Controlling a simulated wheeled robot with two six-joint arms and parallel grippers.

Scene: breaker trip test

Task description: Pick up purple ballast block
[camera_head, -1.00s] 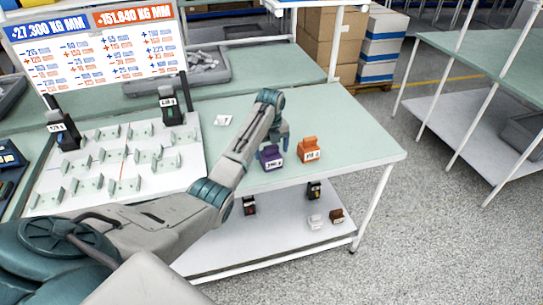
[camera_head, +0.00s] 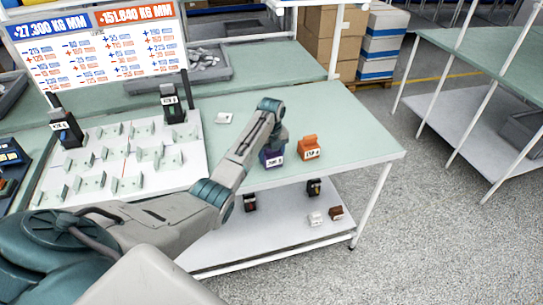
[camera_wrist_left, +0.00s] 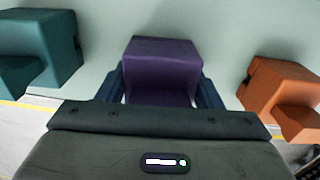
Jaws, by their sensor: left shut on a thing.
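The purple ballast block (camera_head: 272,158) stands on the green tabletop near its right end, with a white label on its front. In the left wrist view the purple block (camera_wrist_left: 162,68) sits between the two dark fingers. My left gripper (camera_head: 275,143) is shut on it from above; in the wrist view the gripper (camera_wrist_left: 162,88) has a finger on each side of the block. I cannot see any gap under the block. My right gripper is not in view.
An orange block (camera_head: 309,147) stands close to the right of the purple one. The wrist view also shows a teal block (camera_wrist_left: 45,48) at left. A white slotted board (camera_head: 120,160) with two black posts lies at left. Small blocks sit on the lower shelf (camera_head: 270,235).

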